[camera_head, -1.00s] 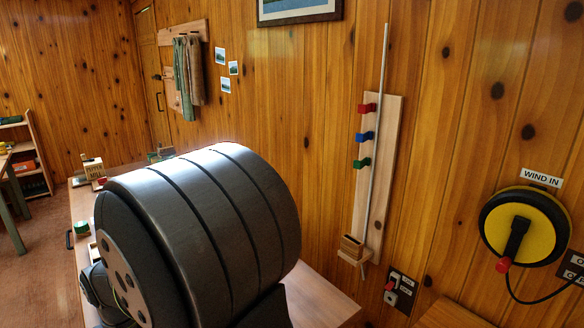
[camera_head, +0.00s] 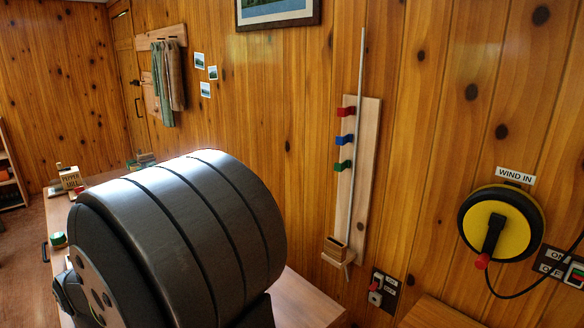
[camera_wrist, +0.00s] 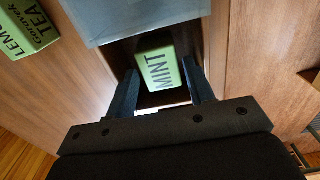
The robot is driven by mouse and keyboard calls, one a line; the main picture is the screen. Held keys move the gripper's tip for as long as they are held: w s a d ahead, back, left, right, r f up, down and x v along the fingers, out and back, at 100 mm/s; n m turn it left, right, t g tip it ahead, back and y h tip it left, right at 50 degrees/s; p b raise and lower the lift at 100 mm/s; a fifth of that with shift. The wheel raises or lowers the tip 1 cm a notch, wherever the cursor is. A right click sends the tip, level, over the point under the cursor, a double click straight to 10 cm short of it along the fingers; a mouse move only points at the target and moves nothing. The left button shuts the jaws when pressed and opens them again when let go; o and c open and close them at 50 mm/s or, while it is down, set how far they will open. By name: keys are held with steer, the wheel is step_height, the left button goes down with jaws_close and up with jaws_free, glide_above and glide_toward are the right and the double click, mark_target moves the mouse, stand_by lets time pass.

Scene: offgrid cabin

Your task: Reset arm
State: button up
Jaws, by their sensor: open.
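My gripper (camera_wrist: 160,68) is open in the wrist view, its two dark fingers pointing away from the camera. A light green tin labelled MINT (camera_wrist: 157,68) shows between and just beyond the fingers, in a dark recess. I cannot tell whether a finger touches it. In the head view my dark grey arm link fills the lower left, and my gripper is hidden.
A green Lemon Tea box (camera_wrist: 28,28) lies left of the gripper, and a grey slab (camera_wrist: 130,18) borders the recess. In the head view, a wall rack (camera_head: 357,180) with coloured clips, a switch plate (camera_head: 381,291) and a yellow reel (camera_head: 500,225) are at right.

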steer(key=shift+f, duration=0.9)
step_height(320, 180, up, 12)
steer(key=f, duration=0.1)
step_height(320, 180, down, 11)
step_height(320, 180, up, 4)
steer(key=shift+f, duration=0.1)
steer(key=w+d+r, duration=0.5)
steer(key=d+r, duration=0.2)
steer(key=d, duration=0.3)
steer(key=w, duration=1.3)
steer(key=a+f, duration=0.2)
steer(key=a, duration=0.1)
steer(key=s+a+f, duration=0.1)
steer(key=a+f, duration=0.2)
steer(key=a, duration=0.1)
steer(key=a+f, duration=0.2)
steer(key=a, duration=0.1)
steer(key=shift+s+a+f, duration=0.15)
steer(key=shift+s+a, duration=0.15)
steer(key=shift+s, duration=0.05)
steer(key=shift+s+a+f, duration=0.1)
steer(key=shift+a+f, duration=0.15)
steer(key=shift+f, duration=0.25)
steer(key=shift+a+f, duration=0.25)
steer(key=shift+f, duration=0.85)
